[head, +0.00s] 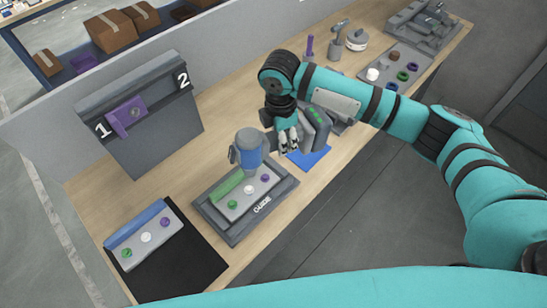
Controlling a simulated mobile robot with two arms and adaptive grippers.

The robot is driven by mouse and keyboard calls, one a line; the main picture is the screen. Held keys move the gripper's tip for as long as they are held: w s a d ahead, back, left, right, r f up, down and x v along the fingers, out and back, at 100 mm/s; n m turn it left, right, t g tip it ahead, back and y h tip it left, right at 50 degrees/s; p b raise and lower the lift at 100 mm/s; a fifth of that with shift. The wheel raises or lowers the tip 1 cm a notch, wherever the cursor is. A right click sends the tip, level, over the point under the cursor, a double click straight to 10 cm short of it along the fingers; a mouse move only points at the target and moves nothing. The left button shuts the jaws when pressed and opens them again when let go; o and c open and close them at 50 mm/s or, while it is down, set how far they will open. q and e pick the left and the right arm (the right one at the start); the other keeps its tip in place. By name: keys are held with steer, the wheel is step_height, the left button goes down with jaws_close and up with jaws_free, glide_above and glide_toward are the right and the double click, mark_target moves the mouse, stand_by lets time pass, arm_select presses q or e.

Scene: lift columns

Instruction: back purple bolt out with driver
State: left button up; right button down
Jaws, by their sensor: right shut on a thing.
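A blue and grey driver (249,152) stands upright over the grey guide board (238,233). My right gripper (288,144) is at the driver's right side, fingers pointing down, and it is shut; its grip on the driver is partly hidden. A purple bolt (265,177) sits in the plate on the guide board, just below and right of the driver. A white bolt (249,189) and a green bolt (234,204) are in the same plate, beside a green bar (228,190). I cannot tell whether the driver touches any bolt. My left gripper is not in view.
A blue-backed plate with bolts (146,238) lies on a black mat (188,270) at left. A grey panel (160,135) carries a purple bracket (125,116). A grey block (316,128) stands right of the gripper. A parts tray (385,88) and tools are farther back.

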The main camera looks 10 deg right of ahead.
steer(key=w+d+n+b, duration=0.2)
steer(key=w+n, duration=0.2)
steer(key=w, duration=0.2)
step_height(320, 180, down, 8)
steer(key=b, duration=0.6)
steer(key=shift+s+d+r+t, duration=0.15)
steer(key=shift+d+r+t, duration=0.05)
steer(key=shift+r+t, duration=0.1)
steer(key=shift+p, duration=0.6)
steer(key=shift+s+f, duration=0.1)
steer(key=shift+f, duration=0.55)
stand_by(1.5)
steer(key=shift+s, duration=0.15)
stand_by(0.6)
steer(key=shift+f+p, duration=0.2)
steer(key=shift+p, duration=0.1)
steer(key=shift+r+p, duration=0.15)
steer(key=shift+p, duration=0.45)
stand_by(0.7)
steer(key=shift+a+r+p, duration=0.1)
steer(key=shift+r+p, duration=0.1)
steer(key=shift+p, duration=0.3)
stand_by(0.5)
